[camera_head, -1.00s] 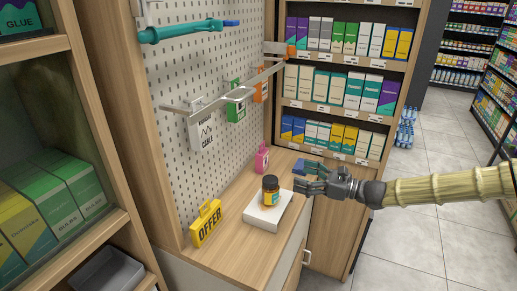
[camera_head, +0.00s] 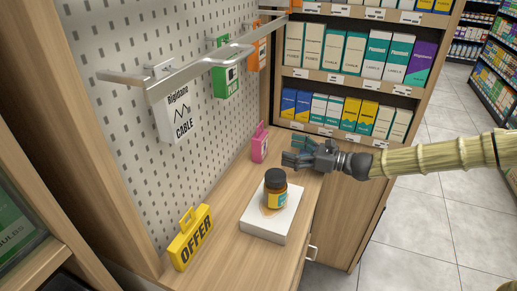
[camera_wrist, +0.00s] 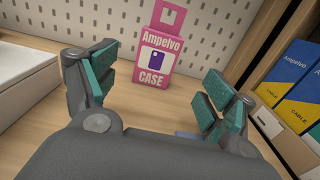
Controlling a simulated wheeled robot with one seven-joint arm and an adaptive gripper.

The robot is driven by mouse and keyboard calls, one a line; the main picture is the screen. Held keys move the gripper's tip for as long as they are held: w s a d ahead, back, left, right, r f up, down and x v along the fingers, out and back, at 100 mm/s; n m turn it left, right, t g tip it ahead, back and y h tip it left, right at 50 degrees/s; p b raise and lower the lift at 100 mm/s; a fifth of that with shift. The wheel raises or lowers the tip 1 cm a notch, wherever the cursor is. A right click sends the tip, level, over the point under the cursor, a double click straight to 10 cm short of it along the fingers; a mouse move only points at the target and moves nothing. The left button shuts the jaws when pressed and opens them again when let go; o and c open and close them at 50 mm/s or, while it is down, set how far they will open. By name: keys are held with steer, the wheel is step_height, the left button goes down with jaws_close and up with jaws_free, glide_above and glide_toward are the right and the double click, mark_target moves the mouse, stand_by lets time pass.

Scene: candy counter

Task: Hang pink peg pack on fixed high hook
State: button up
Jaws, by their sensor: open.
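The pink peg pack (camera_head: 260,142) stands upright on the wooden counter against the pegboard. In the wrist view the pink pack (camera_wrist: 157,50), marked Ampelvo CASE, has a holed tab on top and faces me. My gripper (camera_head: 294,153) is open and empty, just right of the pack and low over the counter. In the wrist view my gripper (camera_wrist: 163,72) has its teal-padded fingers spread, with the pack ahead between them, apart from both. Metal display hardware (camera_head: 165,82) projects from the pegboard above; which part is the fixed high hook I cannot tell.
A brown jar (camera_head: 275,190) stands on a white box (camera_head: 270,217) nearer on the counter. A yellow OFFER sign (camera_head: 190,238) stands at the front left. White (camera_head: 175,110), green (camera_head: 227,75) and orange (camera_head: 257,52) packs hang above. Shelves with boxes (camera_head: 350,117) stand behind.

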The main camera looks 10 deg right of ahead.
mark_target(265, 144)
steer(key=shift+w+f, duration=0.15)
steer(key=shift+p+x, duration=0.65)
steer(key=shift+x, duration=2.6)
steer(key=shift+p+x, duration=0.65)
steer(key=shift+x, duration=1.45)
steer(key=shift+a, duration=0.1)
